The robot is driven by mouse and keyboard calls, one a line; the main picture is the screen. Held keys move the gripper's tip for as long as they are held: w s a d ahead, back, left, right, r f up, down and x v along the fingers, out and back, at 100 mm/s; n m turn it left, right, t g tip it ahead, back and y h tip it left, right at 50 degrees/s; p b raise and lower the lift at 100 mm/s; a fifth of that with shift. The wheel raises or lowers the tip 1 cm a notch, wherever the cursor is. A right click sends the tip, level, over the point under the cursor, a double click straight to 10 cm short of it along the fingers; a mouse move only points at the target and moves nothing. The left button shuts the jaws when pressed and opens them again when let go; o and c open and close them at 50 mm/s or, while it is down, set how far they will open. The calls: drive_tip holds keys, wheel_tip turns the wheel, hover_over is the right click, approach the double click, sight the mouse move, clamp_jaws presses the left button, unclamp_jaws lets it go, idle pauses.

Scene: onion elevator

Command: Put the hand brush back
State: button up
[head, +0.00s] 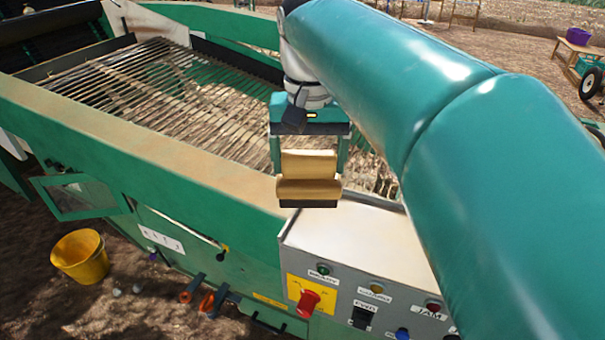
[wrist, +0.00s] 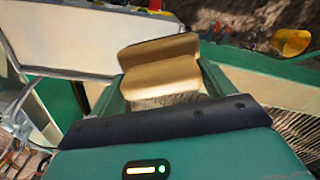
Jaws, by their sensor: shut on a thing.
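The hand brush (head: 308,178) has a tan wooden body and a dark strip along its lower edge. My gripper (head: 309,160) is shut on it and holds it beside the top of the grey control box, over the green machine's rim. In the wrist view the brush (wrist: 162,68) sits between my gripper's green fingers (wrist: 160,85), its bristles partly showing. I cannot tell whether the brush touches the box or the rim.
The control box (head: 360,240) has a red knob (head: 308,302) and several buttons on its front. A slatted conveyor bed (head: 130,90) lies behind the green side wall (head: 150,150). A yellow bucket (head: 80,257) stands on the ground at left. Tools with orange handles (head: 207,300) hang low on the wall.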

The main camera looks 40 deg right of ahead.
sight(283, 188)
drive_tip(key=shift+s+d+f, duration=0.8)
drive_tip(key=shift+d+f, duration=0.3)
drive_tip(key=shift+f, duration=0.65)
drive_tip(key=shift+s+d+f, duration=0.85)
drive_tip(key=shift+d+f, duration=0.2)
drive_tip(key=shift+f, duration=0.75)
drive_tip(key=shift+s+d+f, duration=0.8)
drive_tip(key=shift+d+f, duration=0.3)
drive_tip(key=shift+f, duration=0.65)
drive_tip(key=o, duration=0.9)
drive_tip(key=shift+o, duration=0.2)
